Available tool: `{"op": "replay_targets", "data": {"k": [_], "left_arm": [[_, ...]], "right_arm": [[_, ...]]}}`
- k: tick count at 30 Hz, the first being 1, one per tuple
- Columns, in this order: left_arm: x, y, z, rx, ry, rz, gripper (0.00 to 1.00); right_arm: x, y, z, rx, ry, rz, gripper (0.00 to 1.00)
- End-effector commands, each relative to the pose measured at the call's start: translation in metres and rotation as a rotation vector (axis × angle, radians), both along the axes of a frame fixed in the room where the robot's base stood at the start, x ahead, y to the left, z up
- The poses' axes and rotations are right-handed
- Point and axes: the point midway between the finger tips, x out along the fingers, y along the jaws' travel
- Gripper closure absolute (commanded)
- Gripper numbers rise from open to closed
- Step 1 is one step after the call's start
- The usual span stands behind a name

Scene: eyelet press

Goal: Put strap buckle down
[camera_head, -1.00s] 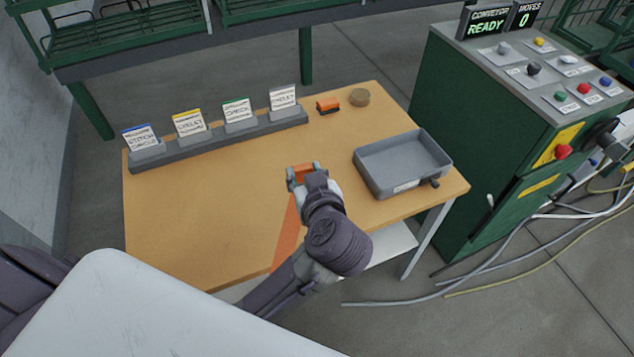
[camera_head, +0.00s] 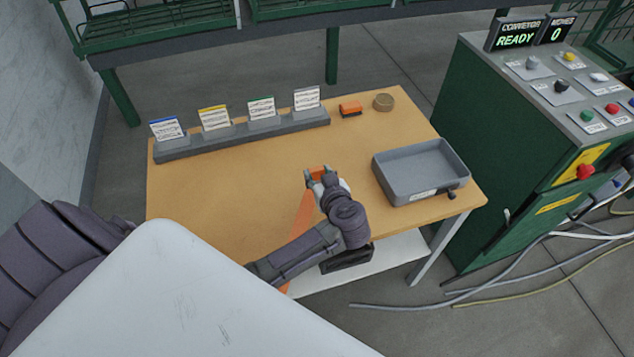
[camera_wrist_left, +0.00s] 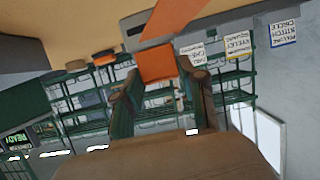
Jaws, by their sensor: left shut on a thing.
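My left gripper (camera_head: 316,178) is shut on an orange piece, the strap buckle (camera_head: 317,171), over the front middle of the wooden table (camera_head: 230,190). In the left wrist view, the buckle (camera_wrist_left: 157,62) sits between the two fingertips. A flat orange strap (camera_head: 299,222) runs from beside the gripper toward the table's front edge, and it crosses the top of the left wrist view (camera_wrist_left: 178,15). Whether the buckle touches the table cannot be told. My right gripper is not in view.
A grey tray (camera_head: 383,190) stands right of the gripper. A label rack (camera_head: 240,134) lines the back left. An orange block (camera_head: 350,109) and a tan roll (camera_head: 383,102) lie at the back right. A green control cabinet (camera_head: 480,130) stands beside the table. Bare tabletop lies left of the gripper.

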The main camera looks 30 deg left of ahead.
Motion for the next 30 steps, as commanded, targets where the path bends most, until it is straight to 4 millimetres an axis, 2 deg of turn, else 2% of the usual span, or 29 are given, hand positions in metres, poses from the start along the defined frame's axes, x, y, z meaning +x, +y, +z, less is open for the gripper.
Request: {"op": "replay_targets", "data": {"k": [4, 9, 12, 23, 24, 28, 30], "left_arm": [[0.001, 0.007, -0.008, 0.002, 0.0, 0.001, 0.97], [0.002, 0.006, -0.033, 0.003, 0.001, -0.001, 0.97], [0.002, 0.006, -0.042, 0.002, 0.0, 0.001, 0.97], [0.001, 0.006, -0.045, 0.0, -0.001, 0.001, 0.97], [0.001, 0.006, -0.046, 0.0, 0.0, 0.001, 0.57], [0.001, 0.006, -0.046, -0.001, -0.001, 0.0, 0.36], [0.001, 0.006, -0.046, 0.001, 0.0, 0.001, 0.34]], "right_arm": [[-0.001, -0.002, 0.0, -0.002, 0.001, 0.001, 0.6], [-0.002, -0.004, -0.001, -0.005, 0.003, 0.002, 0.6], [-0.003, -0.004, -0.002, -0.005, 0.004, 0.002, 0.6], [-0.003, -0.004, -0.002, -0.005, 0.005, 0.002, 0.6], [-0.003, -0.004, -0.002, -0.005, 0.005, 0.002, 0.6], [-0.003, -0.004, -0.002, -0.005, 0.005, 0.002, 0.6], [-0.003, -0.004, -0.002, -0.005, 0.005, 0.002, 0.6]]}}
